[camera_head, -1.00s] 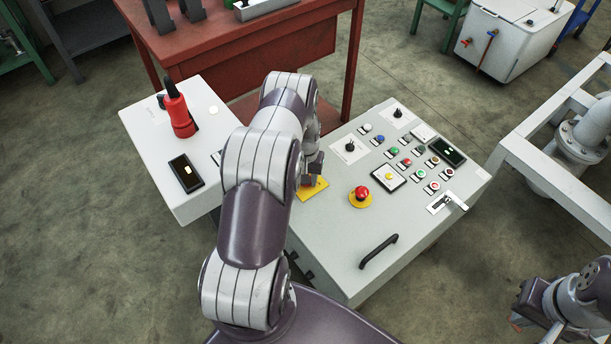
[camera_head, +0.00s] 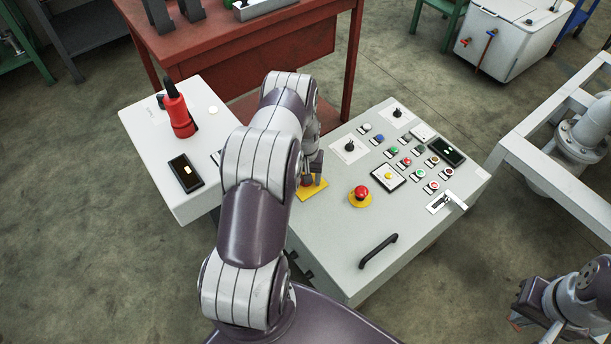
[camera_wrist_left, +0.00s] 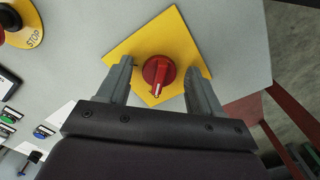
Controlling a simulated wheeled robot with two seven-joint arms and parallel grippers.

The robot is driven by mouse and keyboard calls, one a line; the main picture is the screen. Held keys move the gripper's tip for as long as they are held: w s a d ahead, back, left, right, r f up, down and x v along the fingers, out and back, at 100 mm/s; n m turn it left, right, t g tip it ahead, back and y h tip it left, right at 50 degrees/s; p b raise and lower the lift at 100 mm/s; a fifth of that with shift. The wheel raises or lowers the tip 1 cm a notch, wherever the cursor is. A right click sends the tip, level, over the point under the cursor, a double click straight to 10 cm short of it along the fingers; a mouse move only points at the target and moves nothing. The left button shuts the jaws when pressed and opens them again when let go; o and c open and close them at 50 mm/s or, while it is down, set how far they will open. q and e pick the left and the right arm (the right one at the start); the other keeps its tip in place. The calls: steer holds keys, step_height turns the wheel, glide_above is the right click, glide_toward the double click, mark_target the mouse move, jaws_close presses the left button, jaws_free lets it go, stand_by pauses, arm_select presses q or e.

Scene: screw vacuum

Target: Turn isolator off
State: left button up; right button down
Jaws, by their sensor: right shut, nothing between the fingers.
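The isolator is a red rotary knob (camera_wrist_left: 158,74) on a yellow square plate (camera_wrist_left: 178,38), seen in the left wrist view. The knob's pale pointer mark faces the gripper body. My left gripper (camera_wrist_left: 162,68) is open, one finger on each side of the knob, with a visible gap on both sides. In the head view the yellow plate (camera_head: 313,190) sits on the sloped console's left part, and my left arm and gripper (camera_head: 312,172) partly cover it. My right gripper (camera_head: 522,312) is shut and empty at the lower right, clear of the console.
The grey console (camera_head: 335,250) carries a red emergency stop (camera_head: 361,193), several buttons, a black handle (camera_head: 379,251) and a latch (camera_head: 446,202). A white box (camera_head: 205,122) with a red-and-black device (camera_head: 178,110) stands left. A red table (camera_head: 240,62) is behind; a pipe frame (camera_head: 560,180) stands right.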

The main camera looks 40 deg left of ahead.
arm_select(q)
step_height(320, 180, up, 13)
steer(key=p, duration=0.3)
steer(key=shift+f, duration=0.2)
steer(key=s+d+r+m, duration=0.5)
steer(key=s+d+r, duration=1.05)
steer(key=d, duration=0.25)
step_height(320, 180, up, 22)
steer(key=d+m+t+p, duration=0.1)
steer(key=d+p, duration=0.1)
steer(key=p, duration=1.8)
steer(key=shift+s, duration=0.25)
steer(key=shift+d, duration=0.1)
